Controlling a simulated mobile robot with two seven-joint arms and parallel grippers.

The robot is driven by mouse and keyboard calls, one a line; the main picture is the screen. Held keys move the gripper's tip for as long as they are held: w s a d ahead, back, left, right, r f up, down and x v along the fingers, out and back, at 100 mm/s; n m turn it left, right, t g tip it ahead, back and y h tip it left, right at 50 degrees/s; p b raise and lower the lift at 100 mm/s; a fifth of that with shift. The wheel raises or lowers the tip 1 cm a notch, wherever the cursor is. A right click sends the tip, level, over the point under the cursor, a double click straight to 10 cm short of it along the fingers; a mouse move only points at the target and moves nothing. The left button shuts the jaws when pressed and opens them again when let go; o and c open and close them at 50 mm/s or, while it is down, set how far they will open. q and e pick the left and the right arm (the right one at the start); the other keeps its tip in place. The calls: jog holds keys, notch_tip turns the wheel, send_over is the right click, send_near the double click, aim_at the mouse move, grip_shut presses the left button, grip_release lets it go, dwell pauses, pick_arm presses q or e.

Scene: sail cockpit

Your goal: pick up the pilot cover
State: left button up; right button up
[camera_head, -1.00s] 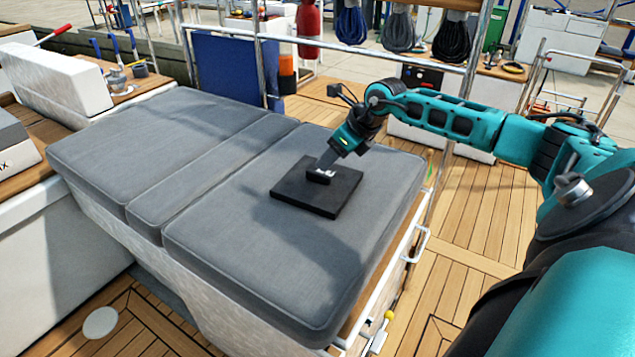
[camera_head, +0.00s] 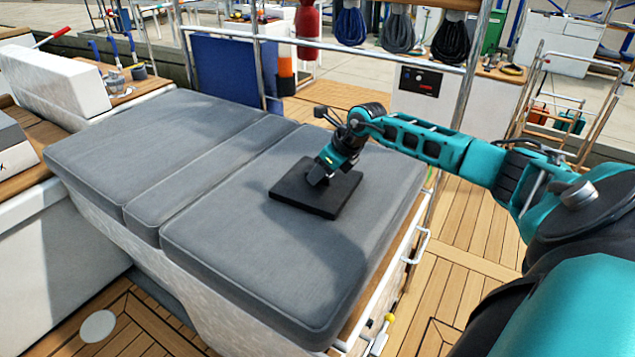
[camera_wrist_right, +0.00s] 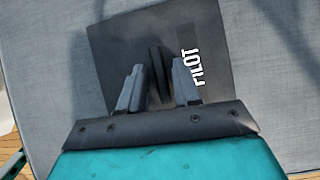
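The pilot cover is a flat dark square panel (camera_head: 314,190) with a raised black grip on it. It lies on the grey cushion (camera_head: 250,265). In the right wrist view the cover (camera_wrist_right: 125,40) carries white "PILOT" lettering, and its upright grip (camera_wrist_right: 157,70) stands between my fingers. My right gripper (camera_head: 317,176) is low over the middle of the cover; in the right wrist view its two fingers (camera_wrist_right: 159,90) are apart on either side of the grip, with gaps visible. My left gripper is not in view.
A rail with a white handle (camera_head: 420,243) runs along the cushion's right side. A white padded backrest (camera_head: 55,80) stands at the left. Coiled ropes (camera_head: 398,32) hang at the back. The cushion around the cover is clear.

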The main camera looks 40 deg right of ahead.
grip_shut()
dwell(0.3)
